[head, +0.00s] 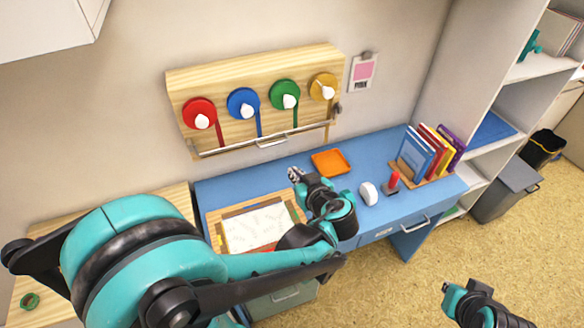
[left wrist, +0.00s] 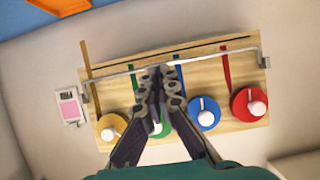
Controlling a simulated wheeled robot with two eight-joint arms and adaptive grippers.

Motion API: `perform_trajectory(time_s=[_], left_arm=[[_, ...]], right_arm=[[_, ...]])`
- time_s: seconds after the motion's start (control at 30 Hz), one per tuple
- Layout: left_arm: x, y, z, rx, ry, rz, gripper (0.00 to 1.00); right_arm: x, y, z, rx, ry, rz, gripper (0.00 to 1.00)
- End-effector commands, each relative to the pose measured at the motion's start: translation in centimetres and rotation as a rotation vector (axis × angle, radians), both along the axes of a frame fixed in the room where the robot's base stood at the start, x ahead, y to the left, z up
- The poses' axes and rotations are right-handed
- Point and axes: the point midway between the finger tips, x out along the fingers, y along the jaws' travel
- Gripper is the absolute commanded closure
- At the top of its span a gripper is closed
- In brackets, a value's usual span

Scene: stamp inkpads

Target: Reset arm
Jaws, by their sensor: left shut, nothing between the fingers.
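My left arm comes in from the left across the head view. Its gripper (head: 296,174) is over the blue desk (head: 215,192), between the paper board and the orange tray. In the left wrist view the two fingers (left wrist: 160,72) are together with nothing between them, in front of the wooden wall rack (left wrist: 240,75). They partly cover the green disc. My right gripper (head: 447,288) shows at the lower right of the head view, over the floor and away from the desk. Its fingers are too small to judge.
The wall rack (head: 255,62) carries red (head: 190,108), blue (head: 240,96), green (head: 283,87) and yellow (head: 318,82) discs. On the desk are a paper board (head: 255,228), an orange tray (head: 330,161), a white mouse (head: 369,193), a red-handled stamp (head: 393,180) and books (head: 418,148).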

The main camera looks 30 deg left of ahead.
Motion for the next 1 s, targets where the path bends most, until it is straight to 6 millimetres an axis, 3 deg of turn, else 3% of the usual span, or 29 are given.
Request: perform_trajectory(time_s=[0.57, 0.77, 1.0], left_arm=[[-0.3, 0.1, -0.3, -0.010, 0.029, -0.013, 1.00], [-3.6, -0.2, -2.2, -0.085, 0.259, -0.165, 1.00], [-9.2, -3.9, -4.0, -0.204, 0.476, -0.542, 1.00]], right_arm=[[0.0, 0.0, -0.1, 0.000, 0.000, 0.000, 1.00], [0.0, 0.0, -0.9, 0.000, 0.000, 0.000, 1.00], [0.0, 0.0, -2.0, 0.000, 0.000, 0.000, 1.00]])
